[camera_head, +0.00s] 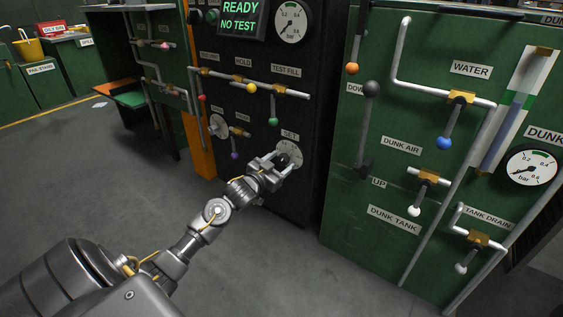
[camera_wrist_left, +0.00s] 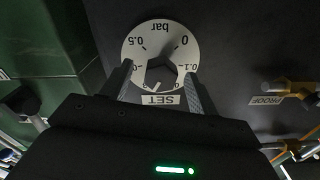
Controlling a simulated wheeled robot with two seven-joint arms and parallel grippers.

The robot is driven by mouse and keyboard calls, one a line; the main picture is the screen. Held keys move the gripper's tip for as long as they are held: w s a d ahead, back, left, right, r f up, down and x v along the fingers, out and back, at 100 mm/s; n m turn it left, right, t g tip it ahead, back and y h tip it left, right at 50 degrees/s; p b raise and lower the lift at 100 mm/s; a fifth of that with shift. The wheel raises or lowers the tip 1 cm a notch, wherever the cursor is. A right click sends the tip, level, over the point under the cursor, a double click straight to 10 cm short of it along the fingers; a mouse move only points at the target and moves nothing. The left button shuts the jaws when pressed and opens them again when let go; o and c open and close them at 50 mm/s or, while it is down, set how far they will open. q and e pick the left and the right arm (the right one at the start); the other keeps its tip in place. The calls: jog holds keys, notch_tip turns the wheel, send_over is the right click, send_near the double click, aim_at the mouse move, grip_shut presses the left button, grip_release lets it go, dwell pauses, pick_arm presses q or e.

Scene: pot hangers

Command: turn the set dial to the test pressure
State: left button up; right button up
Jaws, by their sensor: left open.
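The set dial (camera_head: 290,152) is a round white plate low on the dark panel. In the left wrist view the dial (camera_wrist_left: 142,34) appears upside down, with "bar", 0, 0.1 and 0.5 legible and a SET label (camera_wrist_left: 161,99) at its edge. Its dark knob (camera_wrist_left: 160,71) is in the middle; I cannot tell its exact setting. My left gripper (camera_head: 284,162) is at the dial. In the wrist view the left gripper (camera_wrist_left: 159,70) is open, with one finger on each side of the knob and a gap to it. My right gripper is not in view.
Above the dial are a TEST FILL valve (camera_head: 273,107), other coloured levers, a round bar gauge (camera_head: 292,22) and a screen (camera_head: 240,18) reading READY NO TEST. A green dunk tank cabinet (camera_head: 345,220) with pipes and levers stands right. Grey floor (camera_head: 250,270) is clear in front.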

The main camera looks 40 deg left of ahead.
pick_arm(q)
jog(key=n, duration=1.2)
